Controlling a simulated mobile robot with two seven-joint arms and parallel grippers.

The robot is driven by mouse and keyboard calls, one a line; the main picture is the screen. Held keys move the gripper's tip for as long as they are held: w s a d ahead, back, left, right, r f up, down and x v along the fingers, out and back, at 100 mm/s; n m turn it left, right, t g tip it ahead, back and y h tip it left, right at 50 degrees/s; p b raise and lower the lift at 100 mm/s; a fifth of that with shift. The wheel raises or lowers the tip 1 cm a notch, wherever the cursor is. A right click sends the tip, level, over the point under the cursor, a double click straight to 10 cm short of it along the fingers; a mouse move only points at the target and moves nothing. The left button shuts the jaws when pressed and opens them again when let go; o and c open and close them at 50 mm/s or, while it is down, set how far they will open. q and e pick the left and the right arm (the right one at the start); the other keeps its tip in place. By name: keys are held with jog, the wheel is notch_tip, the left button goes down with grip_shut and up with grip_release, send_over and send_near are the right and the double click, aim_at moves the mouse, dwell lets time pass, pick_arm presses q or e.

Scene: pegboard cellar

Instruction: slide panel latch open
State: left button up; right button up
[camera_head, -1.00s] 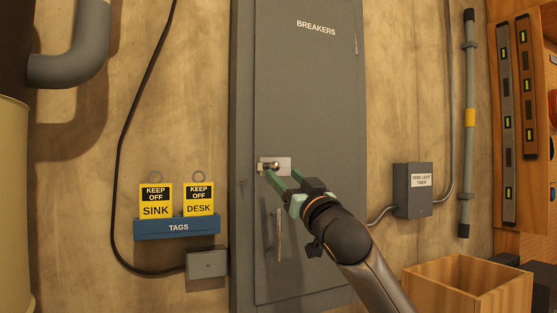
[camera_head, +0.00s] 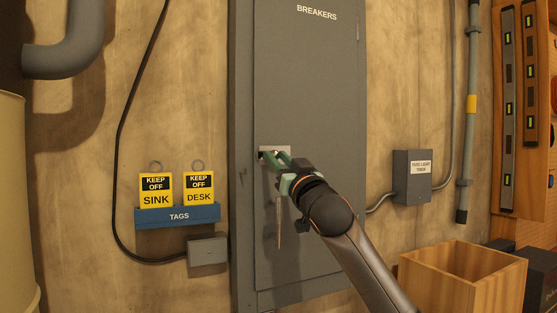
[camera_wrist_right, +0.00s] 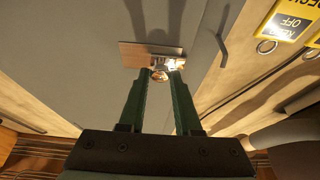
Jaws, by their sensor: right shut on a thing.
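The grey breaker panel door (camera_head: 310,100), marked BREAKERS, is closed on the wall in the head view. A small pale latch plate (camera_head: 286,149) sits near the door's left edge, above a vertical bar handle (camera_head: 280,225). My right gripper (camera_head: 273,156) is at the latch, its green fingers shut on the small round latch knob. In the right wrist view the shiny knob (camera_wrist_right: 160,73) is between the fingertips, against the plate (camera_wrist_right: 135,54). The fingers hide part of the latch in the head view. My left gripper is not in view.
A blue TAGS rack (camera_head: 205,213) with SINK and DESK tags hangs left of the panel, above a grey box (camera_head: 207,250). An open wooden box (camera_head: 440,285) stands at lower right.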

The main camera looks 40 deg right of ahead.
grip_shut()
dwell(0.8)
